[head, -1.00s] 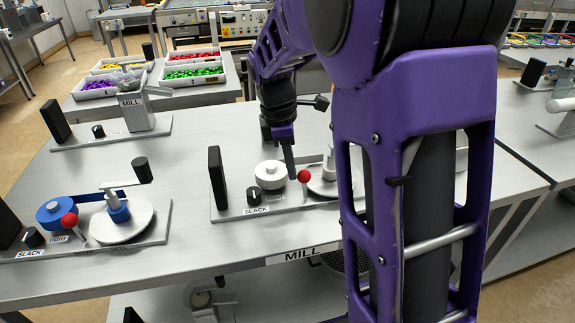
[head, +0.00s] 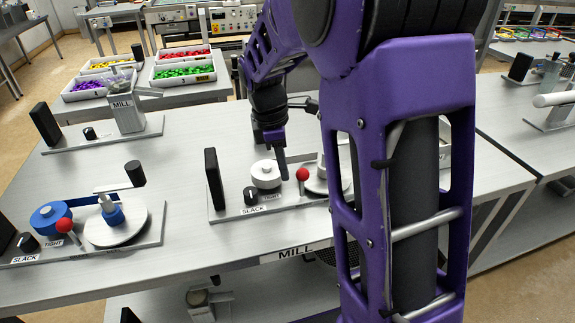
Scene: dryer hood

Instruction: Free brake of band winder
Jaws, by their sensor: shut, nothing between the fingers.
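A band winder (head: 232,214) stands on the mill bench in the middle, with a white spool (head: 265,174), a black knob (head: 251,195) and a lever with a red ball (head: 302,174). SLACK and TIGHT labels lie along its front edge. A white disc at its right end is partly hidden by my arm. A second winder (head: 150,236) at the left has a blue spool (head: 50,215), a red ball lever (head: 67,226) and a white disc. My gripper (head: 283,178) is shut, pointing down between the white spool and the red ball. Contact with either cannot be told.
A MILL unit (head: 125,112) stands at the back left of the bench. Upright black plates rise from the left ends of the units. Trays of coloured pieces (head: 183,72) sit on a table behind. Bare bench top (head: 180,165) lies between the units.

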